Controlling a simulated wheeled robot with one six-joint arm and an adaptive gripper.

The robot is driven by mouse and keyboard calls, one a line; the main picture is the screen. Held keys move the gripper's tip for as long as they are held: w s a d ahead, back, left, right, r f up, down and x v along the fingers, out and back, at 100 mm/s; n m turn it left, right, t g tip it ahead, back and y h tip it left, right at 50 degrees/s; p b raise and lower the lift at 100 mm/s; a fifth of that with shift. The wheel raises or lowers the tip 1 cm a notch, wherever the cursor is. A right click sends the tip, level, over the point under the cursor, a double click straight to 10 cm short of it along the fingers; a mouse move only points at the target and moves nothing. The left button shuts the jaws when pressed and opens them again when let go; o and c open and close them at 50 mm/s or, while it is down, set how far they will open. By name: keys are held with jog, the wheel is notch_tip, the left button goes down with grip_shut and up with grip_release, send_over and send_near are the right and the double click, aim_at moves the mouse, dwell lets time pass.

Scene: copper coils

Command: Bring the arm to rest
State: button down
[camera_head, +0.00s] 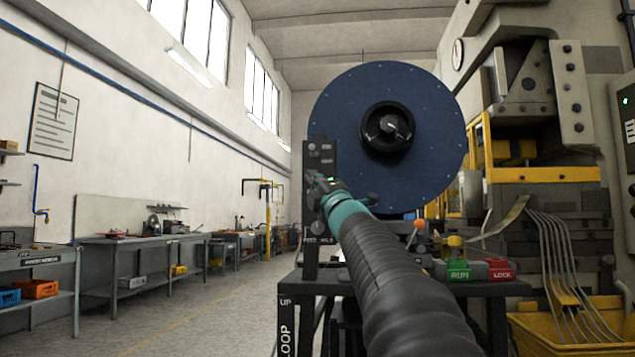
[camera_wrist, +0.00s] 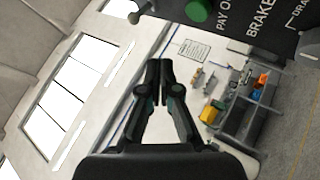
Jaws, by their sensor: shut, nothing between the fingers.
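My gripper (camera_wrist: 159,64) is shut and empty, its fingertips meeting in the middle of the wrist view. In the head view my dark ribbed arm reaches up from the bottom right to a teal wrist section. My gripper (camera_head: 320,184) is small there, in front of the dark upright panel (camera_head: 311,222) left of the large blue reel (camera_head: 345,110). The wrist view shows a dark panel (camera_wrist: 262,52) lettered "BRAKE" at the top right, with a green knob (camera_wrist: 199,10). I cannot tell the exact gap between gripper and panel.
A dark stand holds a green "RUN" bin (camera_head: 458,270) and a red "LOCK" bin (camera_head: 501,270). A large press (camera_head: 545,130) and a yellow bin (camera_head: 560,335) with metal strips stand right. Workbenches (camera_head: 130,242) line the left wall. The floor aisle (camera_head: 225,305) is clear.

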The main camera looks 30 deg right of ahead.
jog(key=s+a+f+m+g, duration=0.6)
jog(key=s+f, duration=0.6)
jog(key=f, duration=0.6)
jog(key=s+a+f+m+g, duration=0.6)
jog(key=s+f, duration=0.5)
jog(key=f, duration=0.7)
jog(key=s+a+f+m+g, duration=0.6)
jog(key=s+f, duration=0.6)
jog(key=f, duration=0.7)
jog(key=shift+s+a+m+g, duration=0.25)
jog(key=shift+s+m+g, duration=0.15)
jog(key=shift+m, duration=0.3)
